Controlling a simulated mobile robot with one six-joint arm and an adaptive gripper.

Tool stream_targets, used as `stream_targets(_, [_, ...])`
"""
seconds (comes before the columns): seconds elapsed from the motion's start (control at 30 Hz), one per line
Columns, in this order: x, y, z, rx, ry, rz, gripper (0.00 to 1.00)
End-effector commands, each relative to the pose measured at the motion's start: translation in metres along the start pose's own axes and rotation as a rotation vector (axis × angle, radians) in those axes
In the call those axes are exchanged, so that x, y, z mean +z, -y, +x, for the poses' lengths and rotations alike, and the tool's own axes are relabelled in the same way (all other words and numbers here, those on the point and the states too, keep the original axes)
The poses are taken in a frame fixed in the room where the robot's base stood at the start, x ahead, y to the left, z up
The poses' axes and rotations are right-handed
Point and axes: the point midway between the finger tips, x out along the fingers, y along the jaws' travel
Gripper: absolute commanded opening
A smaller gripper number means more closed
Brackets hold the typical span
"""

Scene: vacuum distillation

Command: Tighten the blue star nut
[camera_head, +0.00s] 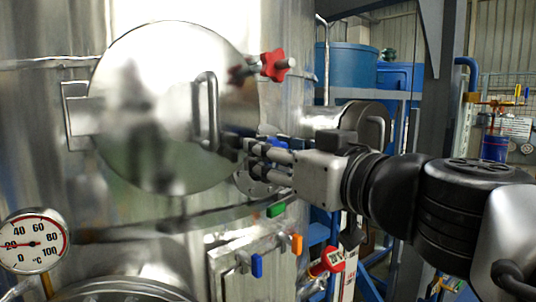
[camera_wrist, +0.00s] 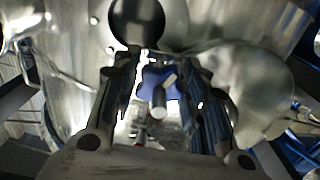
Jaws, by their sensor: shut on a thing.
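The blue star nut (camera_wrist: 158,82) sits between the two fingers of my gripper (camera_wrist: 161,72) in the wrist view, with a metal stud end at its middle. In the head view a little of the blue nut (camera_head: 273,143) shows behind the upper finger; the rest is hidden. My gripper (camera_head: 249,153) is shut on the nut, just right of the round steel hatch (camera_head: 150,110) and below its handle. A red star nut (camera_head: 275,65) sits on a stud at the hatch's upper right.
A steel handle (camera_head: 207,110) stands out from the hatch near my fingers. A temperature gauge (camera_head: 33,241) is at the lower left. Blue tanks (camera_head: 352,67) stand behind at right.

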Motion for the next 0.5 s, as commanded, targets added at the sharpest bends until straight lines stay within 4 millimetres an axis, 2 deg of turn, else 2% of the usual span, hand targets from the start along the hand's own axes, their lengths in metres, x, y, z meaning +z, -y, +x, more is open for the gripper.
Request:
stream_targets(0.13, [-0.0001,0.0,0.0,0.0,0.0,0.0,0.16])
stream_targets(0.5, [0.0016,0.0002,0.0,0.0,-0.001,0.077,0.16])
